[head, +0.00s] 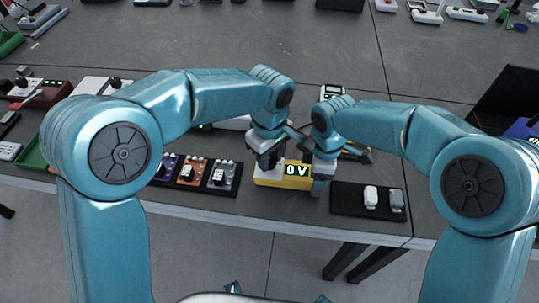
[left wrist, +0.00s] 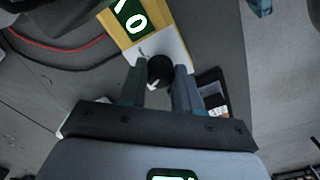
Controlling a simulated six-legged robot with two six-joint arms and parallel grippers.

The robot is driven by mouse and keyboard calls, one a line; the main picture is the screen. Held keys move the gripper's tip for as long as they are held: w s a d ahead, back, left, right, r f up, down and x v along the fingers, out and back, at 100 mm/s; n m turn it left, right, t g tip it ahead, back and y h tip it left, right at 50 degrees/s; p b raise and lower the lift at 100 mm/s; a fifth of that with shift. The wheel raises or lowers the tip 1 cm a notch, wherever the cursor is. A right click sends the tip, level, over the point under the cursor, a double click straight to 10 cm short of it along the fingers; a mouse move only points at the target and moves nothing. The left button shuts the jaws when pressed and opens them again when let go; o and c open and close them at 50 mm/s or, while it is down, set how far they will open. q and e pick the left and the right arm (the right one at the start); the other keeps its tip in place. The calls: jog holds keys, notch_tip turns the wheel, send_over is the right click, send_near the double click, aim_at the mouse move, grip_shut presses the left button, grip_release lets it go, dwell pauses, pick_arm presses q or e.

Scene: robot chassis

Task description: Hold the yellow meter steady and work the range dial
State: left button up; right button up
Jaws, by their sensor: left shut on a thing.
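The yellow meter (head: 268,180) lies near the front edge of the table, and its green display reads "0 V". In the left wrist view the meter (left wrist: 168,12) has a white panel with a round black dial (left wrist: 160,68) that bears a white mark. My left gripper (left wrist: 160,78) has its fingers on either side of the dial and is shut on it. In the head view my left gripper (head: 268,160) hides the dial. My right gripper (head: 321,180) is at the meter's right end; its fingers are too small and covered to tell whether they grip it.
A dark tray (head: 345,199) with two small switch-like pieces lies right of the meter. Several small knob panels (head: 192,171) stand to its left. Red and black cables (left wrist: 60,48) run beside the meter.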

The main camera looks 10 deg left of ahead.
dwell(0.4)
pick_arm(q)
jog(key=o, duration=1.1)
jog(key=shift+c, duration=0.2)
jog(key=shift+r, duration=0.1)
notch_tip(320, 180, up, 12)
